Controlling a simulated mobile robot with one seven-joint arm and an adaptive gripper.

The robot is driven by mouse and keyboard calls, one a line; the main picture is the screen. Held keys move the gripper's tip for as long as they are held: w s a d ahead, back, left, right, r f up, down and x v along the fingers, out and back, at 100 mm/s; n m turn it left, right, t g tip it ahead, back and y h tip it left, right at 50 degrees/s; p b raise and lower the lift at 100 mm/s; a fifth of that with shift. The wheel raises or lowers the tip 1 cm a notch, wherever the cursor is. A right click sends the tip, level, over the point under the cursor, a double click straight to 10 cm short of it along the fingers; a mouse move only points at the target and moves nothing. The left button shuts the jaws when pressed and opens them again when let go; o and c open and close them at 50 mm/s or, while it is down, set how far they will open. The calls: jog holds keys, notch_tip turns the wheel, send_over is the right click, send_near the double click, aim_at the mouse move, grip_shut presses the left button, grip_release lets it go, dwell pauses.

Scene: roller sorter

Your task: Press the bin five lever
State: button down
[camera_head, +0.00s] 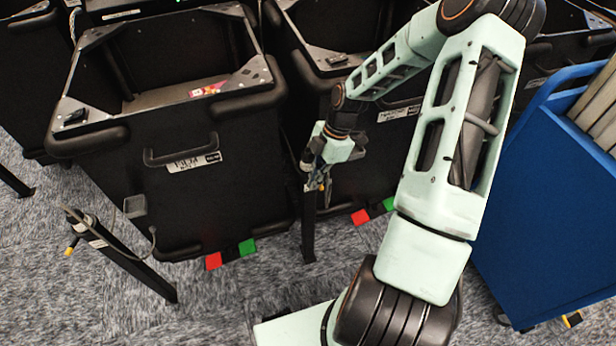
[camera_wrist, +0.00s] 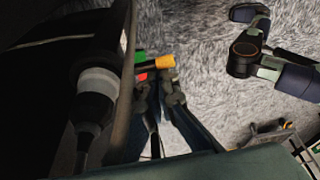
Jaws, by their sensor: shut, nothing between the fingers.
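A dark lever post (camera_head: 309,225) stands in front of the middle black bin. Its top is mostly hidden by my gripper (camera_head: 318,176), and a small yellow spot shows there. In the wrist view, my gripper (camera_wrist: 161,88) is shut and empty, with its fingertips right by the lever's yellow-orange tip (camera_wrist: 164,62). I cannot tell whether they touch it. Another lever post (camera_head: 125,255) with a yellow tip (camera_head: 70,249) stands at the left. I cannot read a number that marks bin five.
A left black bin (camera_head: 110,165) with a handle holds a small red packet (camera_head: 208,89). Red (camera_head: 213,261) and green (camera_head: 247,247) pedals sit at its base. A blue cart (camera_head: 540,190) stands at the right. Grey carpet (camera_head: 225,310) is open in front.

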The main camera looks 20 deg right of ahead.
jog(key=d+n, duration=0.1)
jog(key=n+p, duration=0.1)
jog(key=n, duration=0.1)
jog(key=shift+w+d+r+g, duration=0.1)
jog(key=shift+d+g, duration=0.3)
jog(key=shift+w+d+p, duration=0.15)
jog(key=shift+d+p, duration=0.15)
jog(key=shift+d, duration=0.1)
jog(key=shift+d+h, duration=0.2)
jog(key=shift+h, duration=0.1)
